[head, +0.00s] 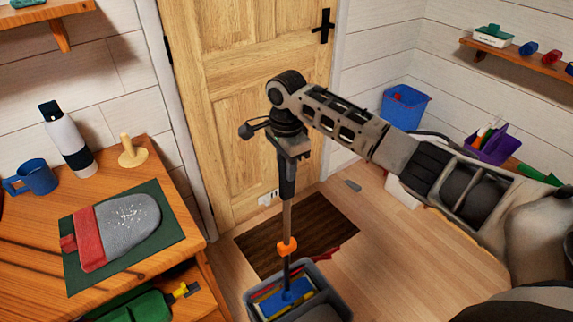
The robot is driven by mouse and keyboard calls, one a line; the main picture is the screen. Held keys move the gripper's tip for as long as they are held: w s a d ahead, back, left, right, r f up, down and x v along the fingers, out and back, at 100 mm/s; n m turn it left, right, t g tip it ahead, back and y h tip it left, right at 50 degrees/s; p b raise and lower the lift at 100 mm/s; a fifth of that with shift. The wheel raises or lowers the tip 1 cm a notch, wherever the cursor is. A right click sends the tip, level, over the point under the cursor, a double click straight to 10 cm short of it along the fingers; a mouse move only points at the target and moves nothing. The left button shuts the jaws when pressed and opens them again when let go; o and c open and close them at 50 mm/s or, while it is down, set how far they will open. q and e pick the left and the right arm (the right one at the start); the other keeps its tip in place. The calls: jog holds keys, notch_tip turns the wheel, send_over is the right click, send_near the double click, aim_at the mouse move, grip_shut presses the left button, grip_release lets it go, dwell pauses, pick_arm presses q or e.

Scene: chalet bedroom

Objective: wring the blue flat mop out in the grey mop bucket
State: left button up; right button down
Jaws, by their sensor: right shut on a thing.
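My right gripper (292,150) is shut on the top grip of the flat mop's upright handle (286,220), which carries an orange collar (287,247). The blue flat mop head (286,297) is down inside the grey mop bucket (338,300) at the bottom centre. Yellow and red parts show around the head in the bucket. The bucket's lower part is cut off by the frame. I cannot tell how hard the head presses on anything. My left gripper is not in view.
A wooden desk (120,280) on the left holds a blue mug (30,177), a bottle (68,140) and a red and grey mitt (115,230) on a green mat. A dark doormat (310,232) lies before the wooden door (230,120). A blue bin (402,107) stands at the back right.

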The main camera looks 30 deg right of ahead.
jog(key=shift+f, duration=0.55)
dwell(0.7)
jog(key=c, duration=1.1)
grip_release()
jog(key=shift+f, duration=0.1)
